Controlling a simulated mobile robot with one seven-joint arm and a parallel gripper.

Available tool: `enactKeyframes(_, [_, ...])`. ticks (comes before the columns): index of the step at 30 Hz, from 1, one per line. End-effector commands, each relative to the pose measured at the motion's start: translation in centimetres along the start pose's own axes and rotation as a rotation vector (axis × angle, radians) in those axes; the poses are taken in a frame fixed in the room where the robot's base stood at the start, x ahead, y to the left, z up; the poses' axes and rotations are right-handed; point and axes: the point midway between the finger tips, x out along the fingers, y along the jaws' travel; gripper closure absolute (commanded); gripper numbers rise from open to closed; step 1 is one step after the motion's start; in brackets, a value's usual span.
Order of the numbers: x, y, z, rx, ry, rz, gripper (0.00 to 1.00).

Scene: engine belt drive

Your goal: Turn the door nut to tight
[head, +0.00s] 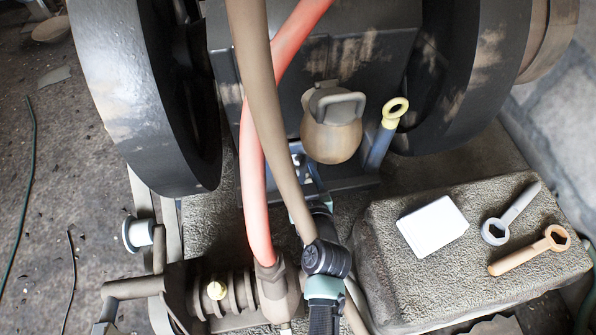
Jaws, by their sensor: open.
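I cannot single out the door nut for certain. A rounded brown metal body (332,139) with a grey handle-like loop on top sits on the front face of the engine. My gripper (300,157) is low and just left of this body, near the engine's front face. It is open. Its fingertips are small and partly hidden behind the brown hose (265,100), so I cannot tell if they touch anything.
Large dark flywheels (140,100) stand on both sides. A red hose (252,190) crosses the brown one. A yellow-ringed blue piece (385,132) is right of the brown body. A stone block (400,290) bears a white card (432,227), a grey spanner (511,214) and a copper spanner (530,250).

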Motion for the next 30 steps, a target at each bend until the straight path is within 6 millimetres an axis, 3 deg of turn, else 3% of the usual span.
enactKeyframes(6, [1.7,-0.1,0.1,-0.001,-0.001,-0.001,0.43])
enactKeyframes(15, [1.8,0.0,0.0,-0.001,-0.001,-0.001,0.43])
enactKeyframes(25, [1.8,0.0,0.0,-0.001,-0.001,-0.001,1.00])
enactKeyframes(30, [1.8,0.0,0.0,-0.001,-0.001,-0.001,1.00])
